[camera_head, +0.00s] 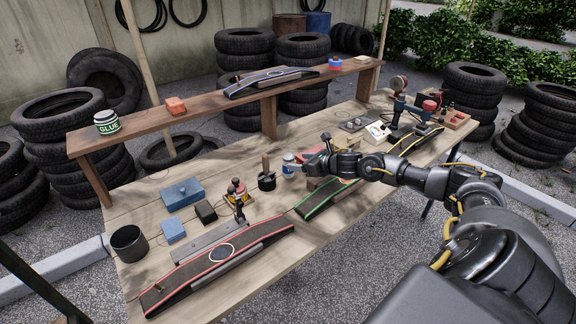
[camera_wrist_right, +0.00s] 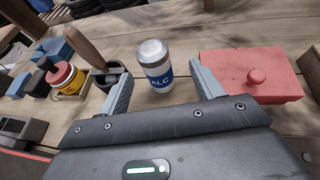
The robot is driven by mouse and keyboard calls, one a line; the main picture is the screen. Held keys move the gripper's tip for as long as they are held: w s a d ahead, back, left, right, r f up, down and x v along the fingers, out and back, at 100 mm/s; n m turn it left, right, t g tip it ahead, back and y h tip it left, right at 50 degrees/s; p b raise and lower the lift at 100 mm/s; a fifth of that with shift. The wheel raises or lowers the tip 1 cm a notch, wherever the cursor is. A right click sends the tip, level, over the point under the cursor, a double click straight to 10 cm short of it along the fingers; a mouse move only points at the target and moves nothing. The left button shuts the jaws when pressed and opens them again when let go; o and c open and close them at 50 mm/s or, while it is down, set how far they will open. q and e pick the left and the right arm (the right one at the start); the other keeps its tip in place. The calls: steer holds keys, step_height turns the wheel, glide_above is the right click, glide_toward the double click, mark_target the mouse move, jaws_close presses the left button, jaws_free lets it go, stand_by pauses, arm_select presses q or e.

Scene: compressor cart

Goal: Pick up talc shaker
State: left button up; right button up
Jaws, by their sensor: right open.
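The talc shaker (camera_head: 289,166) is a small white and blue can with a grey cap, upright on the wooden table in the head view. In the right wrist view the talc shaker (camera_wrist_right: 154,66) shows its blue label with part of the word "TALC". It stands between and just beyond the fingertips of my right gripper (camera_wrist_right: 158,78), which is open and empty. In the head view my right gripper (camera_head: 316,158) is just right of the shaker. My left gripper is not in view.
A dark pot with a wooden-handled tool (camera_head: 267,180) stands close left of the shaker. A red lidded box (camera_wrist_right: 250,76) lies close right of it. A yellow and red bottle (camera_wrist_right: 66,78) is further left. A raised shelf (camera_head: 220,110) runs behind.

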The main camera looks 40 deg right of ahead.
mark_target(288, 162)
steer(key=shift+w+a+f, duration=0.15)
steer(key=shift+w, duration=0.25)
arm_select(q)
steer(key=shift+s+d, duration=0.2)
arm_select(e)
steer(key=shift+w+a+f, duration=0.1)
steer(key=shift+w+a, duration=0.05)
steer(key=shift+w, duration=0.1)
steer(key=p+x, duration=0.1)
steer(key=x, duration=0.3)
steer(key=shift+s+a+f, duration=0.1)
steer(key=shift+s+f, duration=0.05)
steer(key=shift+w+a+f, duration=0.1)
steer(key=shift+w+f, duration=0.05)
steer(key=shift+w, duration=0.2)
steer(key=c, duration=0.9)
steer(key=shift+c, duration=1)
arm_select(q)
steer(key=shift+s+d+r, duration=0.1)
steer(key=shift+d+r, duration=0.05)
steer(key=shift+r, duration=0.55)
arm_select(e)
steer(key=shift+c, duration=0.2)
